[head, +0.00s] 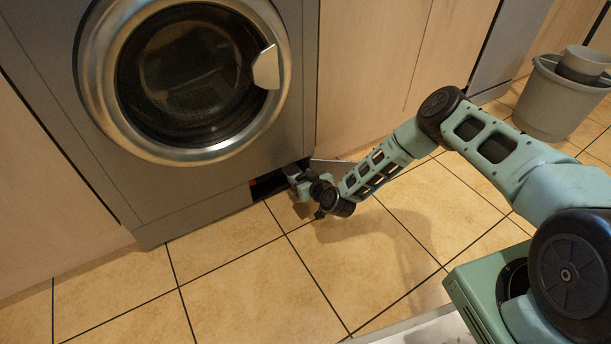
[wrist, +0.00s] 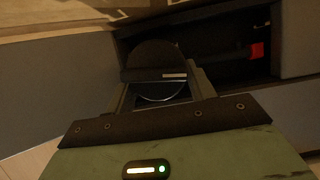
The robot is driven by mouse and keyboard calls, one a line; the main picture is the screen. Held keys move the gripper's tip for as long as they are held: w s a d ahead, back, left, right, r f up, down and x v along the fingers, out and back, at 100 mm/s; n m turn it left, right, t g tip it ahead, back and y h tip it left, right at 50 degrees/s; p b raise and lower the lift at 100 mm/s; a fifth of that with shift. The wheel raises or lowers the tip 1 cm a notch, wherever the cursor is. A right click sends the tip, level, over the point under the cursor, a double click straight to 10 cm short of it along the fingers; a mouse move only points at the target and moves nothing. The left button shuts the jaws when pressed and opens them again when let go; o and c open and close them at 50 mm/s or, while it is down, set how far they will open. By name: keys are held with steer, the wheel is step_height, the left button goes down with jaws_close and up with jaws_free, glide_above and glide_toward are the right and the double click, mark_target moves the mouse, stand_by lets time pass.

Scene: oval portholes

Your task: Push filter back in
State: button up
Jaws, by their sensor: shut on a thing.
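The washing machine (head: 218,188) stands at the left in the head view, with a dark open compartment (head: 268,188) low at its right corner. The compartment also shows in the wrist view (wrist: 220,55). My gripper (head: 291,172) is low at the right end of this opening. In the wrist view my gripper (wrist: 160,92) is shut on a dark, round-ended piece, the filter (wrist: 152,56). The filter lies at the left part of the compartment. How deep it sits cannot be told, and my gripper hides it in the head view.
A small red part (wrist: 257,51) shows inside the compartment. An open grey flap (head: 333,166) sticks out beside my gripper. The round door (head: 188,75) is shut. Tiled floor (head: 260,285) is clear in front. A grey bucket (head: 560,98) stands far right.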

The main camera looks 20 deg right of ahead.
mark_target(297, 171)
steer(key=shift+w+a+f, duration=0.1)
steer(key=shift+w+a, duration=0.1)
steer(key=shift+w, duration=0.75)
steer(key=shift+w+a, duration=0.15)
steer(key=shift+w, duration=0.75)
steer(key=o, duration=1.2)
steer(key=shift+o, duration=0.2)
steer(key=shift+s, duration=0.1)
